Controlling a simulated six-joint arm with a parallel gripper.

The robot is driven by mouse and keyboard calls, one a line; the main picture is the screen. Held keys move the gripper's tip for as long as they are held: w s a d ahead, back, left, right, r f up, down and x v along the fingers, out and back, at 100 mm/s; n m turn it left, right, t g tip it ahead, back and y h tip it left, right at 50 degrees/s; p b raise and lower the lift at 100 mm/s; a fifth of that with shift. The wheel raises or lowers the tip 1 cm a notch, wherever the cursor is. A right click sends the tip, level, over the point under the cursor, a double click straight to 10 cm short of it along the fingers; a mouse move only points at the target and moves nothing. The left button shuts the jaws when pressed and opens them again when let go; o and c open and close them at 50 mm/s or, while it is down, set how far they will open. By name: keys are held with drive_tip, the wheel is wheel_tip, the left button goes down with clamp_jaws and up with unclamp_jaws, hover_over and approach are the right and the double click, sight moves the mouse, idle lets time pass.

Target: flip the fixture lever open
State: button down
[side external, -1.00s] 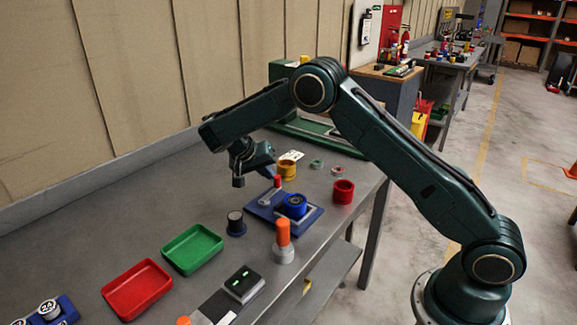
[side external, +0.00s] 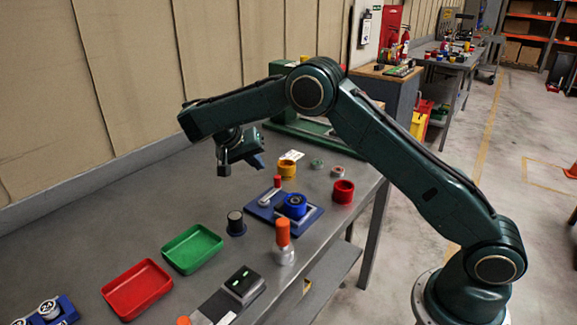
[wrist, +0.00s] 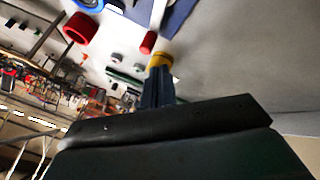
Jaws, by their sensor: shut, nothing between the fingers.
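The fixture is a blue plate (side external: 262,213) on the bench, holding a blue ring-shaped part (side external: 294,206). Its grey lever (side external: 270,194) has a red knob (side external: 277,181) at its end, on the side toward my gripper. In the wrist view the lever (wrist: 158,13) and red knob (wrist: 148,42) show at the top, beside the blue plate (wrist: 180,14). My gripper (side external: 259,163) is shut and empty. It hangs above the bench, up and left of the knob in the side view, apart from it. Its closed fingers (wrist: 158,82) also show in the wrist view.
A yellow ring (side external: 287,169) stands behind the fixture and a red ring (side external: 343,191) to its right. An orange-topped cylinder (side external: 283,236) stands in front, a dark-topped cylinder (side external: 236,222) to the left. Green (side external: 193,248) and red (side external: 137,289) trays lie further left.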

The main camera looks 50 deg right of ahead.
drive_tip(key=shift+v, duration=0.95)
drive_tip(key=s+d+r+n+t+y, duration=0.25)
drive_tip(key=s+r+n+t, duration=0.2)
drive_tip(key=s+r, duration=1.05)
drive_tip(key=s+a+f+n+t+y, duration=0.1)
drive_tip(key=s+a+n+y, duration=0.1)
drive_tip(key=s, duration=0.8)
drive_tip(key=s+a+f+n+t+y, duration=0.1)
drive_tip(key=s+a+n+y, duration=0.2)
drive_tip(key=s, duration=0.8)
drive_tip(key=shift+a+f+n, duration=0.2)
drive_tip(key=shift+a+n, duration=0.35)
drive_tip(key=shift+a, duration=0.3)
